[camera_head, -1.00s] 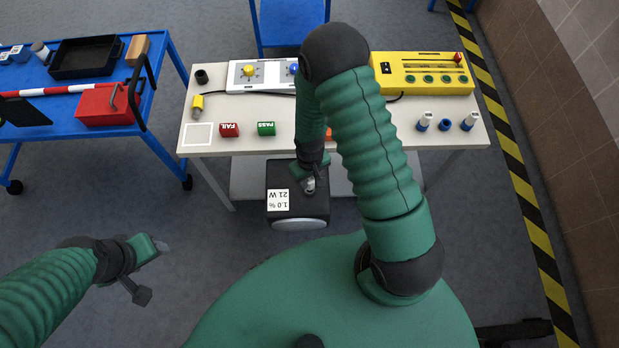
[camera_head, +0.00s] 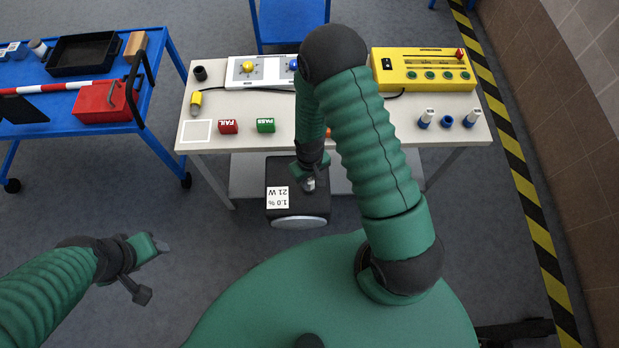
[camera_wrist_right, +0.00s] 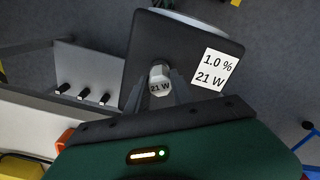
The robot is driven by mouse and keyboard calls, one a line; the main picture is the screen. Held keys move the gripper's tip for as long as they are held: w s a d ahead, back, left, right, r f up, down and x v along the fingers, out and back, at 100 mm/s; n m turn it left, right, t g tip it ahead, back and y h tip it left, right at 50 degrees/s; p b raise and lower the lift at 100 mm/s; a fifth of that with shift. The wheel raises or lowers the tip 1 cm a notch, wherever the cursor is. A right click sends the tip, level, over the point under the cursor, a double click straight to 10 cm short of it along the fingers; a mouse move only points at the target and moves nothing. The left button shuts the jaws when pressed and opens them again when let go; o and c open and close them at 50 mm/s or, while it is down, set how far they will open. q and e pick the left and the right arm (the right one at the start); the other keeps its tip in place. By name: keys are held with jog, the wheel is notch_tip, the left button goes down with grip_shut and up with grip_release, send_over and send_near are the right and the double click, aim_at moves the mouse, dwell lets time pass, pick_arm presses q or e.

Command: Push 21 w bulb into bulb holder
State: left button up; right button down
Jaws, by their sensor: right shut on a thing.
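My right gripper (camera_head: 309,178) is shut on the 21 W bulb (camera_wrist_right: 159,84), whose pale end marked "21 W" shows between the fingers in the right wrist view. The bulb is in front of a black box (camera_head: 284,218) with a "1.0 % 21 W" label (camera_head: 278,198) and a pale rounded front edge. The box seems to be the bulb holder. The bulb's far end is hidden, so I cannot tell how deep it sits or whether it touches the box. My left gripper (camera_head: 150,268) is open and empty over the floor at lower left.
A pale table (camera_head: 345,138) behind the box carries red FAIL (camera_head: 228,126) and green PASS (camera_head: 265,125) blocks, a yellow panel (camera_head: 424,70) and blue-based bulbs (camera_head: 427,118). A blue table (camera_head: 70,125) stands left.

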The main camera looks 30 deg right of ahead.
jog(key=shift+f, duration=0.15)
jog(key=c, duration=1)
grip_release()
jog(key=shift+c, duration=0.2)
notch_tip(320, 180, up, 17)
jog(key=p, duration=0.1)
notch_tip(320, 180, up, 5)
jog(key=t, duration=0.2)
send_over(310, 180)
jog(key=s+a, duration=0.2)
jog(key=a, duration=0.1)
jog(key=shift+s+a+r+t, duration=0.15)
jog(key=shift+s+a+r, duration=0.2)
jog(key=shift+s+r, duration=0.2)
jog(key=shift+s+a+r+t, duration=0.15)
jog(key=shift+s+a+r, duration=0.2)
jog(key=shift+s+r, duration=0.15)
